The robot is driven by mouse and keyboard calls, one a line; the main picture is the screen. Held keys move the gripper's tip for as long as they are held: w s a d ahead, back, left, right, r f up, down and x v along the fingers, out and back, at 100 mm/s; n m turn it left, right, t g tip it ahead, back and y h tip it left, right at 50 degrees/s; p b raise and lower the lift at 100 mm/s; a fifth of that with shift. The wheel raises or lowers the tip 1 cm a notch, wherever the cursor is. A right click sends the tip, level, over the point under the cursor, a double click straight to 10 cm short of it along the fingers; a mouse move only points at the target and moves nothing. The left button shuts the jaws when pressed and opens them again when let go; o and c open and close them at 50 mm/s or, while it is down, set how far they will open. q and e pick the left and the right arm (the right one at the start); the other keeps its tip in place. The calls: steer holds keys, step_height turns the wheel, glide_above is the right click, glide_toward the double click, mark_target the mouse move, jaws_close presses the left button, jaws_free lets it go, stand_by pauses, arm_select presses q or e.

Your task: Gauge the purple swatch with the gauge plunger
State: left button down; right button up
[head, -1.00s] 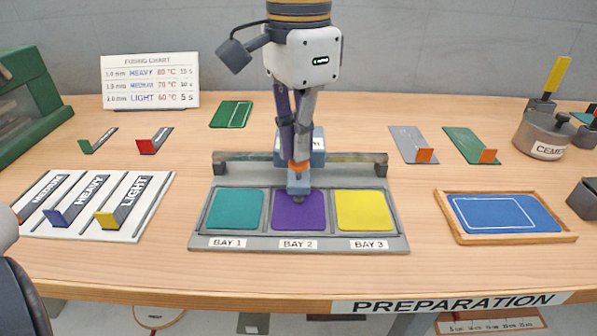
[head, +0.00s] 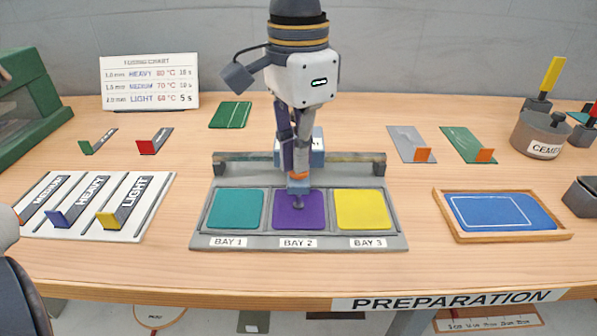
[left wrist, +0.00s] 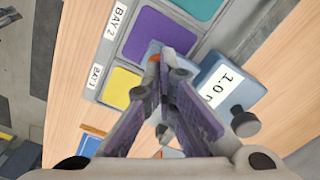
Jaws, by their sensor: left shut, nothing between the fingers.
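The purple swatch (head: 286,217) lies flat in Bay 2, the middle bay of the grey tray (head: 200,242). It also shows in the left wrist view (left wrist: 150,35). The blue-grey gauge (head: 318,158) stands on the rail behind the bays, with its front part over the swatch. The gauge's label (left wrist: 226,84) reads "1.0 m", the rest hidden. My left gripper (head: 298,173) is shut and empty, pointing down. Its fingertips are at the orange-topped plunger (head: 299,178), seemingly touching it. The fingers partly hide the gauge. My right gripper is not in view.
Teal (head: 236,209) and yellow (head: 362,210) swatches fill the bays on either side. The rail (head: 245,165) runs behind them. A white rack of labelled blocks (head: 140,222) stands left, a blue wood-framed pad (head: 500,211) right. The table front is clear.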

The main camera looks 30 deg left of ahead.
arm_select(q)
steer(key=shift+f, duration=0.15)
steer(key=shift+r, duration=3.6)
